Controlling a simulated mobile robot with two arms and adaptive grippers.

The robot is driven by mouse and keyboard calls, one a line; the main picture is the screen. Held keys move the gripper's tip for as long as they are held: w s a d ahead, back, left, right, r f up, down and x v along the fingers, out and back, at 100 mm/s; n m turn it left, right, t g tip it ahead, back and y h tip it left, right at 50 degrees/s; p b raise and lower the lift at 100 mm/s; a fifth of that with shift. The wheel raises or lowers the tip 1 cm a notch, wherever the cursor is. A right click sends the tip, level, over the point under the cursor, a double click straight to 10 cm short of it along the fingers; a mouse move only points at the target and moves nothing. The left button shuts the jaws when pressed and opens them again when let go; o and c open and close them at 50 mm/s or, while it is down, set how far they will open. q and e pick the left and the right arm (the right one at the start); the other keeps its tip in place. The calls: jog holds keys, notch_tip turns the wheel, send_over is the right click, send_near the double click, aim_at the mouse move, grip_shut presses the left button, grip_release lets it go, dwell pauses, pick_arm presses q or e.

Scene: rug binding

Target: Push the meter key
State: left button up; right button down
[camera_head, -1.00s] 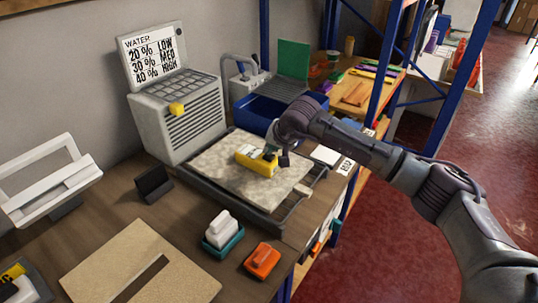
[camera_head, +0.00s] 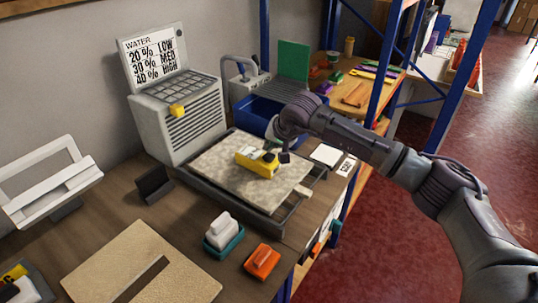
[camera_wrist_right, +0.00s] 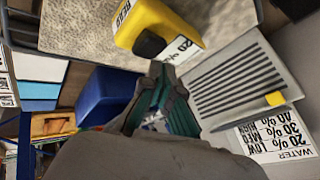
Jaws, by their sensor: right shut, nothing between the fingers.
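The yellow meter (camera_head: 252,158) lies on a pale speckled rug piece (camera_head: 222,178) in a dark tray. In the right wrist view the meter (camera_wrist_right: 165,22) shows "READ" lettering, a black key (camera_wrist_right: 148,44) and a white display (camera_wrist_right: 183,49) that appears to read 20. The key (camera_head: 269,157) also shows in the head view. My right gripper (camera_head: 283,152) is at the right end of the meter, partly hidden by its own arm. Its green-grey fingers (camera_wrist_right: 160,80) are shut and empty, beside the key with a small gap. My left gripper is out of view.
A grey vented machine (camera_head: 180,120) with a yellow knob and a water chart (camera_head: 153,58) stands behind the tray. A blue bin (camera_head: 258,117) is behind my right wrist. A teal-based white block (camera_head: 222,232) and an orange block (camera_head: 262,262) stand in front.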

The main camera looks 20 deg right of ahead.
aim_at(270, 155)
jog(key=shift+r+p, duration=1.1)
jog(key=shift+r, duration=1.4)
